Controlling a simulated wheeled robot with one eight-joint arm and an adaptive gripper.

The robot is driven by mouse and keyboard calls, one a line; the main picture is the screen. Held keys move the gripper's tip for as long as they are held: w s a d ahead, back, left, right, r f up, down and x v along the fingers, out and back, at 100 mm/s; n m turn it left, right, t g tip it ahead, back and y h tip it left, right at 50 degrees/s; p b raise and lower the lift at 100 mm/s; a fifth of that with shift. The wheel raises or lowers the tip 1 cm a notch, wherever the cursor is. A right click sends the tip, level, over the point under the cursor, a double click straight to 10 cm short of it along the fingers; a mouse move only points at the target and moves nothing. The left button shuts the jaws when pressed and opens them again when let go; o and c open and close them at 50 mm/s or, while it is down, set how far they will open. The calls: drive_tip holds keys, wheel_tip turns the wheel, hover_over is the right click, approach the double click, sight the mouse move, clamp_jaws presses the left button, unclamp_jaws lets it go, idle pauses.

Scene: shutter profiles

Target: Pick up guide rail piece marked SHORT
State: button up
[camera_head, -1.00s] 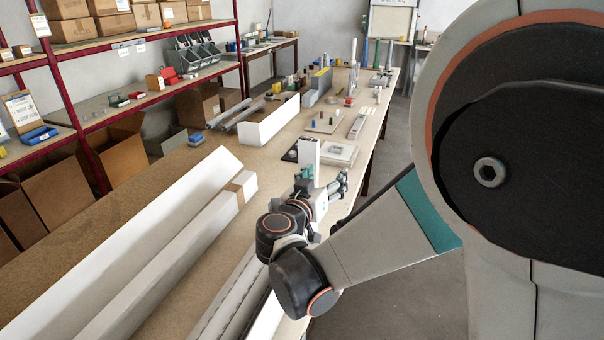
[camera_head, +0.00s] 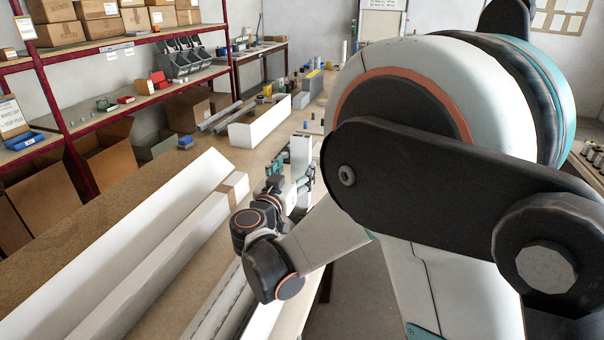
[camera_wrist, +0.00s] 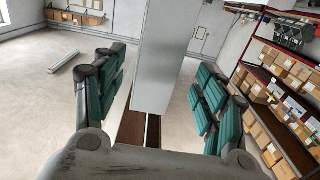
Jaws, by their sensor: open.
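An upright pale grey-white piece (camera_head: 300,153) stands at the right edge of the long bench, just beyond my gripper (camera_head: 290,178). In the wrist view the same pale piece (camera_wrist: 165,55) runs up between the teal fingers of my gripper (camera_wrist: 160,75). The fingers are spread wide, with a visible gap on each side of the piece. I can read no SHORT mark on it, so I cannot tell from a label whether it is the guide rail piece.
Long white channels (camera_head: 130,235) lie along the near bench. A white open box (camera_head: 262,124) and two grey rails (camera_head: 220,116) lie farther back. Red-framed shelves (camera_head: 50,90) with cardboard boxes stand at left. The floor right of the bench looks clear.

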drive_tip(key=b+x, duration=0.1)
drive_tip(key=x, duration=0.4)
drive_tip(key=shift+r, duration=0.1)
drive_tip(key=shift+c, duration=0.5)
drive_tip(key=c, duration=1)
